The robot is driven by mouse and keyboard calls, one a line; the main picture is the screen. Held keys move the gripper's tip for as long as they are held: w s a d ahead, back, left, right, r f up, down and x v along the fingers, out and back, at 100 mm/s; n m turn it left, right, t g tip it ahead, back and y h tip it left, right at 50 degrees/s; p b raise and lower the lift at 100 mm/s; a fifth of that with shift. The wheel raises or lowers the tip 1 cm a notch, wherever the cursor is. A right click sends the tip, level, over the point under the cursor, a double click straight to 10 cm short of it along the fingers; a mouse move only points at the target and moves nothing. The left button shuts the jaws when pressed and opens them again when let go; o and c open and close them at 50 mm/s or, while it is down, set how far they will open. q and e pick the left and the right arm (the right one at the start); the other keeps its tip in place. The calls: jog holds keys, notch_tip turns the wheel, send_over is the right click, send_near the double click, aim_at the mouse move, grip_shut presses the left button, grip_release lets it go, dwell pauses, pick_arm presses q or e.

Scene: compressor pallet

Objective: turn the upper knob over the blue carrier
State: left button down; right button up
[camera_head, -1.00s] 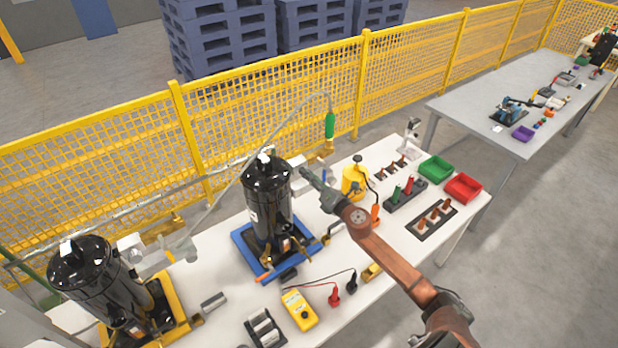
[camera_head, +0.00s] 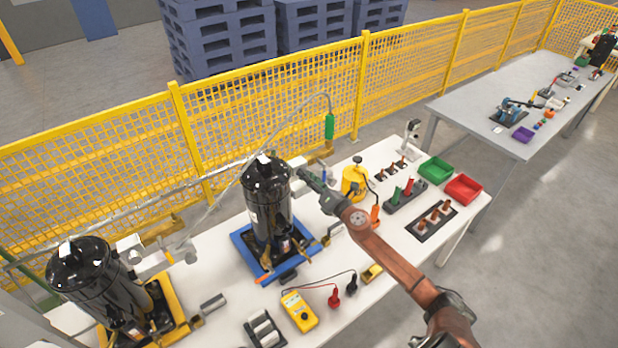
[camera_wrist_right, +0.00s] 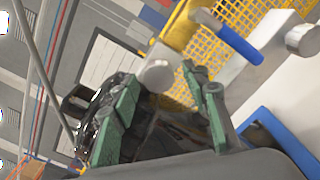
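A black compressor (camera_head: 268,205) stands upright on the blue carrier (camera_head: 243,240) at mid-table. The carrier's blue edge also shows in the wrist view (camera_wrist_right: 285,140). My right gripper (camera_head: 303,177) is beside the compressor's upper right side, by the pipe fittings. In the wrist view its two green fingers (camera_wrist_right: 165,78) are apart. A round grey knob (camera_wrist_right: 157,75) shows in the gap at the fingertips; I cannot tell whether they touch it. A second round grey end (camera_wrist_right: 303,40) and a blue lever (camera_wrist_right: 230,35) lie to the right. My left gripper is not in view.
A second compressor (camera_head: 90,280) stands on a yellow carrier at the left. A yellow meter (camera_head: 299,311) lies in front, and a yellow bottle (camera_head: 354,182) stands near my right wrist. Green (camera_head: 436,169) and red bins (camera_head: 463,188) are at right. A yellow fence (camera_head: 410,85) runs behind.

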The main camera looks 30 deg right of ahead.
jog(key=shift+r, duration=0.1)
jog(key=s, duration=1.2)
jog(key=shift+d, duration=0.45)
